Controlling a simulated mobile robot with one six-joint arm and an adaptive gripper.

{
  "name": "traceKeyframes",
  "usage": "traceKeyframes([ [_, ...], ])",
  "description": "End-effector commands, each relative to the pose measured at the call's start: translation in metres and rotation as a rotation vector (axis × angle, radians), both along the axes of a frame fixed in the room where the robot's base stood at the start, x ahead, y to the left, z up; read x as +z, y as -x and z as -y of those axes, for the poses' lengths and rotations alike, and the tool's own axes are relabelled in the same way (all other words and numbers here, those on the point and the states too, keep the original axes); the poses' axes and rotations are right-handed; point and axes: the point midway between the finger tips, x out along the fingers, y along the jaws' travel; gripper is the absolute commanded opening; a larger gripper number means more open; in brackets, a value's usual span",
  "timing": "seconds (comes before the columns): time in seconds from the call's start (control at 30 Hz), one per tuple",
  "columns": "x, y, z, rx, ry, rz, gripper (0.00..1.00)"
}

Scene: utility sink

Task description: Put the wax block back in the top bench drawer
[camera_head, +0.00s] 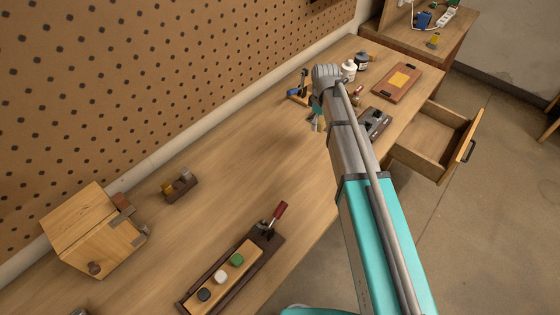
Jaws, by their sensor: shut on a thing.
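My gripper (315,118) is at the far end of my arm, over the back part of the bench. I cannot pick out the wax block for certain. The top bench drawer (431,139) is pulled out at the bench's right side, to the right of my gripper.
A blue-handled tool (302,88) stands beside my gripper. A wooden box (95,232) and a rack with coloured knobs (235,275) stand nearer.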

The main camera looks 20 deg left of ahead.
Motion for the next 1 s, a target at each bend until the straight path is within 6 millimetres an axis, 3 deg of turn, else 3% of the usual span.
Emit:
traceKeyframes([
  [0.03, 0.004, 0.016, 0.009, -0.013, 0.000, 0.000, 0.34],
  [0.2, 0.011, 0.055, 0.034, -0.064, 0.000, 0.000, 0.34],
  [0.4, 0.016, 0.090, 0.055, -0.115, -0.001, 0.000, 0.34],
  [0.57, 0.018, 0.100, 0.062, -0.134, -0.001, 0.000, 0.34],
  [1.0, 0.015, 0.097, 0.059, -0.135, -0.001, 0.000, 0.34],
])
